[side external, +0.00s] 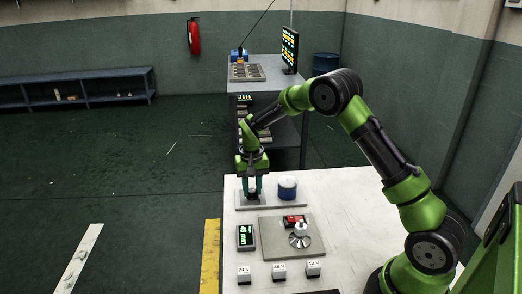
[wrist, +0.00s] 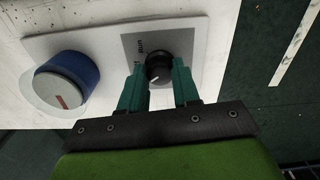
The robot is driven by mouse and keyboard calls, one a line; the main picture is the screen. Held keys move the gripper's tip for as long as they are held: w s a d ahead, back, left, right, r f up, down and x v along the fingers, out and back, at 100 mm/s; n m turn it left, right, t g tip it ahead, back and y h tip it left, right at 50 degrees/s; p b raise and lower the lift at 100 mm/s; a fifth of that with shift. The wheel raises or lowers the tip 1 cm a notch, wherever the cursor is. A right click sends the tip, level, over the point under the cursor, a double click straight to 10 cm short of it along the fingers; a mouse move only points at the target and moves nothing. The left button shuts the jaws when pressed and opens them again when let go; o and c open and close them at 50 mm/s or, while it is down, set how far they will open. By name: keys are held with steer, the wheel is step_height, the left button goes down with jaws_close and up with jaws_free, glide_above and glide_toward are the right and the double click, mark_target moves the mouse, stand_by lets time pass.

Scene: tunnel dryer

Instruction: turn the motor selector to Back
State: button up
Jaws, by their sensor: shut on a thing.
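The motor selector (wrist: 158,62) is a small black knob with a white pointer line, on a dark grey label plate (wrist: 133,43) in the wrist view. The pointer slants; which label it points to I cannot tell. Small lettering on the plate is partly hidden and hard to read. My gripper (wrist: 160,72) has its two teal fingers on either side of the knob and is shut on it. In the side external view my gripper (side external: 254,192) points straight down at the light panel (side external: 283,206) and hides most of the knob.
A blue dial with a white top (side external: 288,188) and red mark stands close beside the selector.

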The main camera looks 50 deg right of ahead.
mark_target(252, 190)
steer(key=shift+n, duration=1.6)
steer(key=o, duration=1.1)
steer(key=shift+c, duration=0.2)
step_height(252, 190, up, 17)
steer(key=shift+w, duration=0.1)
